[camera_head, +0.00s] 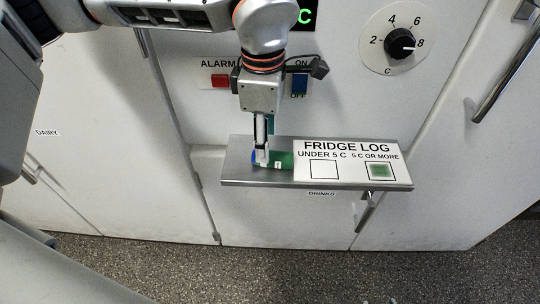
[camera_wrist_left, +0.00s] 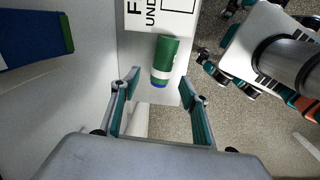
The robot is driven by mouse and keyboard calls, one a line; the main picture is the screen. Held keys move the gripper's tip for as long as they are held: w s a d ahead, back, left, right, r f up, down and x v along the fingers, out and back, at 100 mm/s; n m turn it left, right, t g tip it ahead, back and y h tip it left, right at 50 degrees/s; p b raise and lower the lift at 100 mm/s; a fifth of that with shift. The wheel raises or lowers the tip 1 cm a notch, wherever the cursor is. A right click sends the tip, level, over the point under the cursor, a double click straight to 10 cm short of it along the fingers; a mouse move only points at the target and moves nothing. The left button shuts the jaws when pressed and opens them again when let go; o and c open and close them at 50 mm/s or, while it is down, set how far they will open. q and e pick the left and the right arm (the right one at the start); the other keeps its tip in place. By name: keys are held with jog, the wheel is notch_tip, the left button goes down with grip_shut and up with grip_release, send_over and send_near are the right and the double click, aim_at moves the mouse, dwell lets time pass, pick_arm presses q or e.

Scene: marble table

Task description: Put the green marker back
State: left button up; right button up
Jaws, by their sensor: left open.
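The green marker (camera_head: 284,160) lies on its side on the bare left part of the metal shelf (camera_head: 239,170), beside the fridge log card. In the left wrist view the marker (camera_wrist_left: 166,58) has a green body, a pale band and a blue end. My left gripper (camera_head: 262,160) points down at the marker's blue end. In the left wrist view my left gripper (camera_wrist_left: 160,88) is open, with the blue end between its fingertips and a gap on each side. What looks like my right gripper (camera_wrist_left: 217,60) shows at the right; its jaws are unclear.
The card (camera_head: 346,150) has an empty left box and a green-filled right box. Above are a red alarm button (camera_head: 220,80), a blue switch (camera_head: 299,85) and a black dial (camera_head: 399,43). A green-and-blue thing (camera_wrist_left: 37,35) stands at the upper left in the wrist view.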

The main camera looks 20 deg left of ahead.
pick_arm(q)
jog(key=f, duration=0.4)
jog(key=shift+d+f+b, duration=0.3)
jog(key=shift+d+b, duration=0.05)
jog(key=shift+d, duration=0.05)
jog(key=shift+f, duration=0.1)
pick_arm(e)
jog(key=shift+w+d+r, duration=0.1)
jog(key=shift+w+r, duration=0.15)
jog(key=shift+w, duration=0.4)
pick_arm(q)
jog(key=c, duration=1.2)
grip_shut()
pick_arm(e)
jog(key=shift+s+f, duration=0.15)
jog(key=shift+f, duration=0.05)
pick_arm(q)
notch_tip(320, 180, up, 20)
jog(key=p, duration=0.3)
pick_arm(e)
jog(key=shift+s+a+r, duration=0.15)
jog(key=shift+a+r, duration=0.05)
jog(key=shift+r, duration=0.25)
jog(key=shift+s+a+r, duration=0.15)
jog(key=shift+a+r, duration=0.05)
jog(key=shift+r, duration=0.2)
